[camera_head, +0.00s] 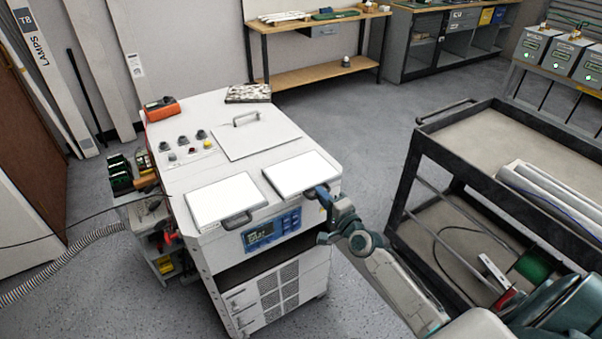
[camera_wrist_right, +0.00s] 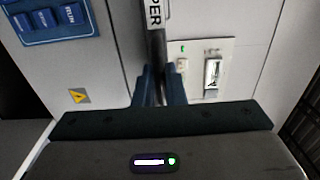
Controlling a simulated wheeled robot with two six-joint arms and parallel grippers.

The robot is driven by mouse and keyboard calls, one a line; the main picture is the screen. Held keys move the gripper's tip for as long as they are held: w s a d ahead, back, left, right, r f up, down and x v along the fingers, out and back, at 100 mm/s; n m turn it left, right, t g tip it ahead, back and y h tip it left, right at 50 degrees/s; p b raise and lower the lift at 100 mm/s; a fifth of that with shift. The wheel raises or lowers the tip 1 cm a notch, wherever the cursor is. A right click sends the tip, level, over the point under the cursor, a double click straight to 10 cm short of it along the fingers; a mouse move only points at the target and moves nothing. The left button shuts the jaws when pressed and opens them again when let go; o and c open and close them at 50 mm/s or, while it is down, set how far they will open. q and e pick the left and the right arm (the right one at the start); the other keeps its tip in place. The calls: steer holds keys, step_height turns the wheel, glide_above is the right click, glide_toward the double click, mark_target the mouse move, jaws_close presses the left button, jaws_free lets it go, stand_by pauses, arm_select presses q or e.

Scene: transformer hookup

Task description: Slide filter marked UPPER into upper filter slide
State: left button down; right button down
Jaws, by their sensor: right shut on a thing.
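Two bright white flat panels with dark handles lie at the front of the white cabinet's top. My right gripper (camera_head: 323,194) is at the front handle of the right panel (camera_head: 300,172). In the right wrist view its blue fingers (camera_wrist_right: 158,88) are shut on a dark handle bar (camera_wrist_right: 156,48). A label on this bar reads "PER", the rest cut off, which fits the filter marked UPPER. The left panel (camera_head: 222,198) lies beside it, its handle (camera_head: 236,219) free. I cannot make out the upper filter slide. My left gripper is not in view.
The white cabinet (camera_head: 245,167) has a blue control panel (camera_head: 272,230) on its front and knobs and an orange case (camera_head: 161,108) on top. A dark cart (camera_head: 470,150) stands close on the right. Floor is clear behind the cabinet.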

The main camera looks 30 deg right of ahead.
steer(key=shift+s, duration=1)
steer(key=c, duration=1.4)
jaws_free()
steer(key=shift+d, duration=0.1)
steer(key=shift+o, duration=0.4)
steer(key=shift+s, duration=0.1)
steer(key=s, duration=0.7)
steer(key=shift+d+p, duration=0.25)
steer(key=shift+p, duration=0.1)
